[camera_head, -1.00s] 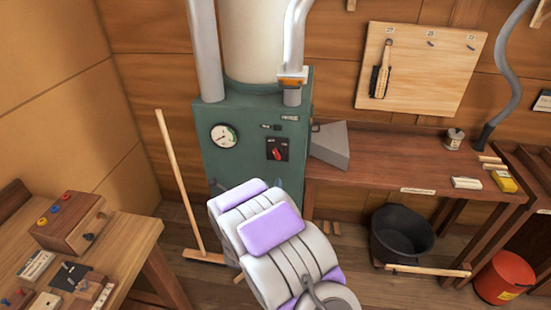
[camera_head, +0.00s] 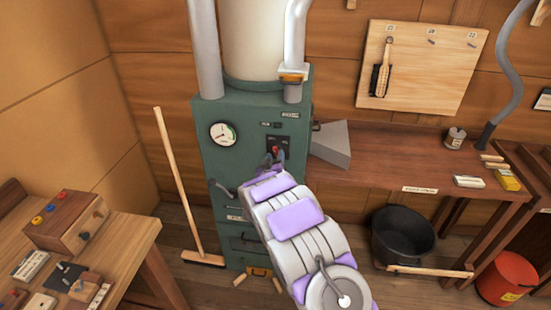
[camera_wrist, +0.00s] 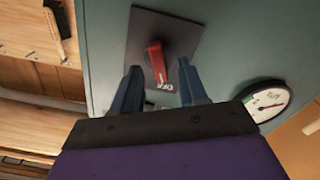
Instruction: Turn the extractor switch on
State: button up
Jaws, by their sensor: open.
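The extractor switch is a red lever (camera_wrist: 157,62) on a dark plate (camera_wrist: 180,25), on the front of the green extractor cabinet (camera_head: 230,170). An "OFF" label (camera_wrist: 166,87) shows near the lever's end in the wrist view. My gripper (camera_wrist: 158,78) is open, with one finger on each side of the lever's lower end. I cannot tell whether either finger touches it. In the head view the switch (camera_head: 275,150) is partly hidden behind my gripper (camera_head: 273,160).
A round gauge (camera_head: 223,135) sits left of the switch. A broom (camera_head: 178,185) leans at the cabinet's left. A grey metal hood (camera_head: 331,144) and a workbench (camera_head: 390,170) stand to the right. A black bucket (camera_head: 402,235) is below the bench.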

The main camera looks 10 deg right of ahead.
jog(key=shift+w+r, duration=0.1)
jog(key=shift+w, duration=0.35)
jog(key=shift+d, duration=0.25)
jog(key=shift+c, duration=1.1)
jog(key=shift+a, duration=0.25)
grip_shut()
